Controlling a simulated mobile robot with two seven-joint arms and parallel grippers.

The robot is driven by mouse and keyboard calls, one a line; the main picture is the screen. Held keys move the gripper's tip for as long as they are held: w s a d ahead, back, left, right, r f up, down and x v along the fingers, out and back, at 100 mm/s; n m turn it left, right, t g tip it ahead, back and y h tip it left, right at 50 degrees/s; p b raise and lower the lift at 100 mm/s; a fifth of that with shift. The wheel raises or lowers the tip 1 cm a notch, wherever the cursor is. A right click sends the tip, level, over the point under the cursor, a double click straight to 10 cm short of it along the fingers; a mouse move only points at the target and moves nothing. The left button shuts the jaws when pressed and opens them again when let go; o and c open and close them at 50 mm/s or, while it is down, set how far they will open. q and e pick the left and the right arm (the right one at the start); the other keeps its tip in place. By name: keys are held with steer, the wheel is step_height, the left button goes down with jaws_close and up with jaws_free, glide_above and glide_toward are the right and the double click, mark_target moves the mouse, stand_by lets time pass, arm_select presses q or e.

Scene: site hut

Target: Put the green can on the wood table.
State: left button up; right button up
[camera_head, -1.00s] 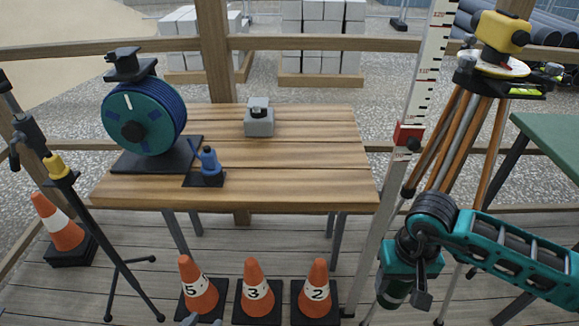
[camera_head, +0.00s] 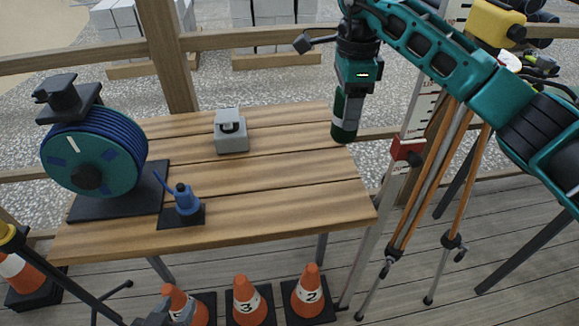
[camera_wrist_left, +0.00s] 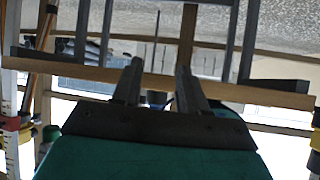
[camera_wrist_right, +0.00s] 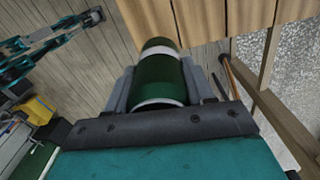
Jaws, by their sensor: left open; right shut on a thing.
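The green can (camera_head: 345,118), dark green with white bands, is held in my right gripper (camera_head: 350,92), which is shut around it. In the head view it hangs upright by the right back edge of the wood table (camera_head: 285,185). The right wrist view shows the can (camera_wrist_right: 160,75) between the fingers, with the table edge (camera_wrist_right: 200,18) close beside it; its height over the tabletop is hard to tell. My left gripper (camera_wrist_left: 155,78) is open and empty, low in front of the table in the head view (camera_head: 165,312).
The front right of the tabletop is clear. A measuring staff (camera_head: 415,125) and tripod (camera_head: 440,160) stand to the right; cones (camera_head: 245,300) sit in front.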

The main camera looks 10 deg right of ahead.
steer(key=shift+w+a+r+m, duration=0.1)
steer(key=shift+w+r+m, duration=0.25)
steer(key=shift+r, duration=0.2)
steer(key=shift+w+a+r+m, duration=0.1)
steer(key=shift+w+r+m, duration=0.25)
steer(key=shift+r, duration=0.2)
steer(key=shift+f, duration=0.15)
step_height(320, 180, down, 6)
steer(key=shift+s, duration=0.15)
steer(key=b, duration=0.7)
glide_above(331, 189)
step_height(331, 189, down, 9)
step_height(331, 189, down, 4)
steer(key=b, duration=0.2)
steer(key=shift+a+b, duration=0.1)
steer(key=shift+b, duration=0.2)
steer(key=shift+f, duration=0.3)
steer(key=shift+r, duration=0.15)
steer(key=o, duration=1)
step_height(331, 189, up, 12)
steer(key=shift+p, duration=0.35)
arm_select(q)
step_height(331, 189, down, 8)
steer(key=d, duration=0.3)
steer(key=shift+w+r, duration=0.2)
steer(key=shift+w, duration=0.25)
